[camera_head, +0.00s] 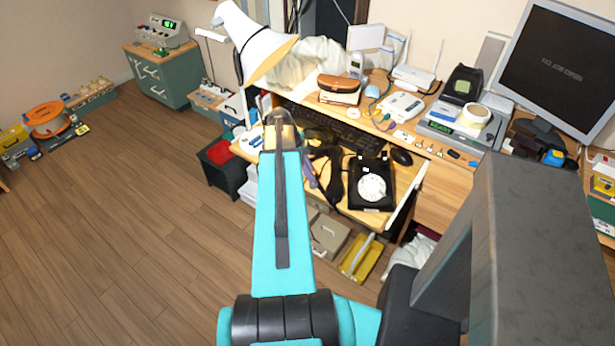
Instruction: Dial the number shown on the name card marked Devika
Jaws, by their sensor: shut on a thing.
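A black rotary phone (372,202) with a white dial (372,187) sits on the pulled-out wooden shelf of the desk. A dark, elongated thing (333,183) that looks like its handset, with cord, is left of the phone, near the end of my arm. My gripper (310,140) is at the far end of my turquoise arm, left of the phone and away from the dial. It is shut on a dark thing, apparently the handset. My arm largely hides the fingers. Small white cards (403,137) lie on the desk; no name or number is legible.
A keyboard (335,128) and mouse (402,157) are behind the phone. A white lamp (258,42) leans over the desk's left. Routers, a white device (402,106) and a monitor (555,65) crowd the desk.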

